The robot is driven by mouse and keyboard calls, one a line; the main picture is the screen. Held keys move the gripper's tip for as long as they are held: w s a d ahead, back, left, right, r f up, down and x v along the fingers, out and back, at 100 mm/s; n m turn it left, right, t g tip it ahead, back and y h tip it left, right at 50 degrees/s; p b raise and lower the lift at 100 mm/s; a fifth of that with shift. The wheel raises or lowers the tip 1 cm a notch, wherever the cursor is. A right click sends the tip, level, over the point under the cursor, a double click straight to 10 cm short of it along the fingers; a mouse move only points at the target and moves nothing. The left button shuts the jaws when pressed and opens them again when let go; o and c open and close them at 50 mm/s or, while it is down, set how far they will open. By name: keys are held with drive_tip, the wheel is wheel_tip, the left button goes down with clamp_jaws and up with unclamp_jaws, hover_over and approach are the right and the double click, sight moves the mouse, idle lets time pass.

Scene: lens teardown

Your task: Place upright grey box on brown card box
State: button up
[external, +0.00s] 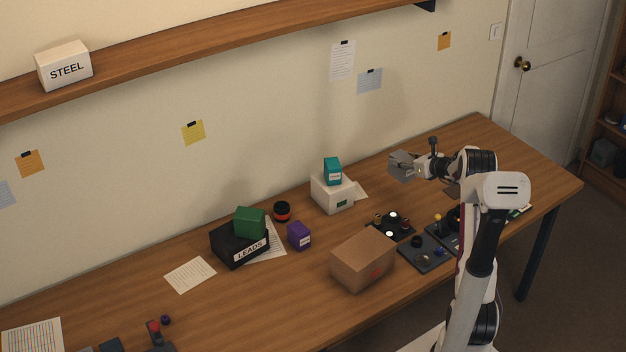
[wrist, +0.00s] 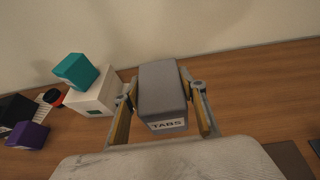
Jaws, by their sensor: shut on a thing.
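The grey box (wrist: 163,90), labelled TABS, is between the fingers of my gripper (wrist: 165,112) in the wrist view. My gripper is shut on it. In the external view the grey box (external: 403,165) is held in the air above the back right of the table, at the end of my arm. The brown card box (external: 363,260) stands on the table near the front, left of my arm, with its top bare. It lies to the front left of the held grey box. The brown card box does not clearly show in the wrist view.
A white box (external: 332,195) with a teal box (external: 332,171) on top stands behind the brown box. A black LEADS box (external: 238,246) bears a green box (external: 250,222). A purple box (external: 299,236) stands nearby. Dark trays with small parts (external: 427,254) lie right of the brown box.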

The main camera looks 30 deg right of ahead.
idle(0.3)
drive_tip(key=shift+f, duration=2.45)
drive_tip(key=shift+f, duration=2.3)
drive_tip(key=shift+f, duration=0.15)
drive_tip(key=o, duration=1.4)
drive_tip(key=shift+c, duration=0.2)
